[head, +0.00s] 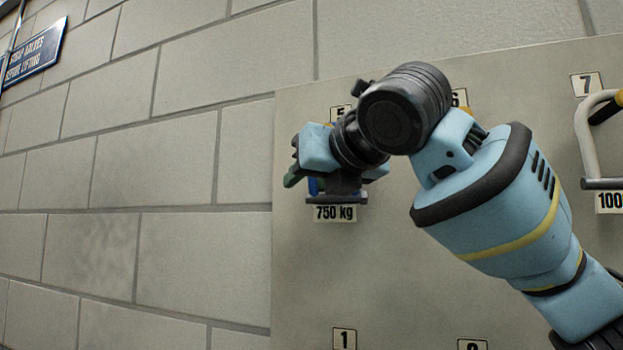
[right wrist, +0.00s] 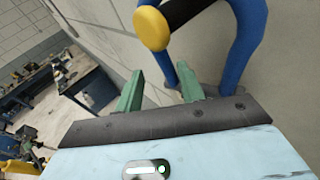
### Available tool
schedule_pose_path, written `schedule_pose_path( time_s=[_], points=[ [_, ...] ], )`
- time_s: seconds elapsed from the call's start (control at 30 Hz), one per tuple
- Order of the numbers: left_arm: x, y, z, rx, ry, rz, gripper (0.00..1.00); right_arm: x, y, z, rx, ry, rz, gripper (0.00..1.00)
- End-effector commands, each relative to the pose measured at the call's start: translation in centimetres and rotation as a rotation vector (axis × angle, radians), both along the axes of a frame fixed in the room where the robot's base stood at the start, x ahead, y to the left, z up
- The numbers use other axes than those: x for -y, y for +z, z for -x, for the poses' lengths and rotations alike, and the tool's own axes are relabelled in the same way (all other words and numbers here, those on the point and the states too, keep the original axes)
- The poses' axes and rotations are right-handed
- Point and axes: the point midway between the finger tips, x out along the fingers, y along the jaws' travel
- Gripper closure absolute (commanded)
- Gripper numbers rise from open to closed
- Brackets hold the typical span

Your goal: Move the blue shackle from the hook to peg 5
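The blue shackle (right wrist: 249,35) hangs at the peg under label 5 (head: 340,114), by the board's left edge. In the head view only small blue parts of the shackle (head: 313,186) show behind my right gripper (head: 297,178). In the right wrist view a black peg with a yellow tip (right wrist: 151,29) passes in front of the shackle. My right gripper (right wrist: 160,72) has its green fingers apart, around the shackle's left leg. A gap shows beside the left finger; contact at the right finger is unclear. My left gripper is not in view.
A 750 kg tag (head: 334,213) is below the shackle. Label 6 (head: 459,97) is partly behind my right arm. A white shackle (head: 588,135) hangs near label 7 (head: 586,85). Labels 1 (head: 344,339) and another are lower.

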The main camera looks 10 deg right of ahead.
Motion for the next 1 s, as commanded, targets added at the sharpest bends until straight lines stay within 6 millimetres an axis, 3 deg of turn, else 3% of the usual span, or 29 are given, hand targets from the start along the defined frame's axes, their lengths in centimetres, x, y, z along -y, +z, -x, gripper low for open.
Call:
schedule_pose_path(
  time_s=[0.3, 0.7, 1.0],
  points=[
    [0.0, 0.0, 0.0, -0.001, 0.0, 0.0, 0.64, 0.1, 0.0, 0.3, -0.001, 0.0, 0.0, 0.62],
    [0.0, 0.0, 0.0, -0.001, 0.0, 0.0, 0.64, 1.6, 1.3, 5.8, 0.002, 0.0, -0.001, 0.62],
    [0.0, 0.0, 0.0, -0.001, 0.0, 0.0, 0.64, 2.1, 1.5, 7.4, -0.001, 0.0, 0.0, 0.62]
  ],
)
